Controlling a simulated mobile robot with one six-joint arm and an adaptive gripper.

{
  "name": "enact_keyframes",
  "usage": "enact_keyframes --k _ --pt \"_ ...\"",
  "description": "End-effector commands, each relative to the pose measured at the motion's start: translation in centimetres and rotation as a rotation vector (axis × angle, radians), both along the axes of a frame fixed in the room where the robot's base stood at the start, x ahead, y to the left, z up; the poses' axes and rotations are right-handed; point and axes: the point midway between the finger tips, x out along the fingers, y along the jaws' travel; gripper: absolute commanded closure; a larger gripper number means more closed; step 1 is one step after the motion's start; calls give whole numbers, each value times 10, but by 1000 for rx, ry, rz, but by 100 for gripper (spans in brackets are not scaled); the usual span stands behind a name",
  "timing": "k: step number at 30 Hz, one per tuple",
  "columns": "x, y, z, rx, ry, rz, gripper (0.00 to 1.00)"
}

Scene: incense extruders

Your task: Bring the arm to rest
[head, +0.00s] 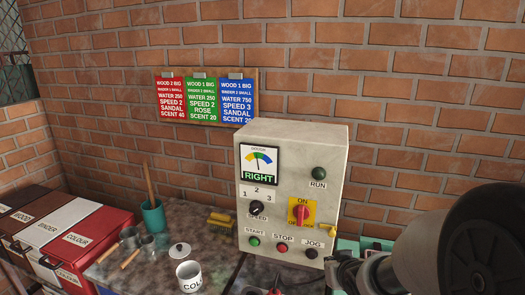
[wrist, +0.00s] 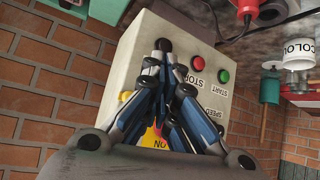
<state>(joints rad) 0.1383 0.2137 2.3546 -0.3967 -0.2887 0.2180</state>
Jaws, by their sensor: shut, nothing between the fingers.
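My gripper (wrist: 163,46) is shut and empty in the wrist view, its fingertips together in front of the control box. In the head view my dark arm fills the lower right, with part of my gripper (head: 345,268) at the box's lower right corner. The grey control box (head: 292,190) stands upright near the brick wall; it also shows upside down in the wrist view (wrist: 121,70). Its dial panel reads RIGHT. The red switch on the yellow plate (head: 302,212) is partly hidden by my fingers in the wrist view. I cannot tell whether my gripper touches the box.
Red, green and blue recipe cards (head: 202,98) hang on the wall. Left of the box are a yellow brush (head: 220,220), a teal cup (head: 152,217), a white COLOUR pot (head: 189,276) and lidded bins (head: 75,235). A teal object (head: 347,243) stands right of the box.

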Motion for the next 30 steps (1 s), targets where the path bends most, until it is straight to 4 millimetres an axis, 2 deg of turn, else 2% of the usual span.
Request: enact_keyframes --k 1,3,5,9,15,18,21,23,30 --pt "-15 -2 22 -22 15 -21 100" --pt "-40 -4 41 -41 59 -52 100" --pt "-65 -4 55 -51 99 -76 100" --pt "-128 2 82 -49 195 -111 100" --pt "-223 22 99 -7 330 -106 100" --pt "-258 32 101 15 381 -88 100" --pt "-280 38 101 29 416 -74 100" --pt "-288 40 100 34 429 -69 100" --pt "-293 42 100 37 440 -64 100"
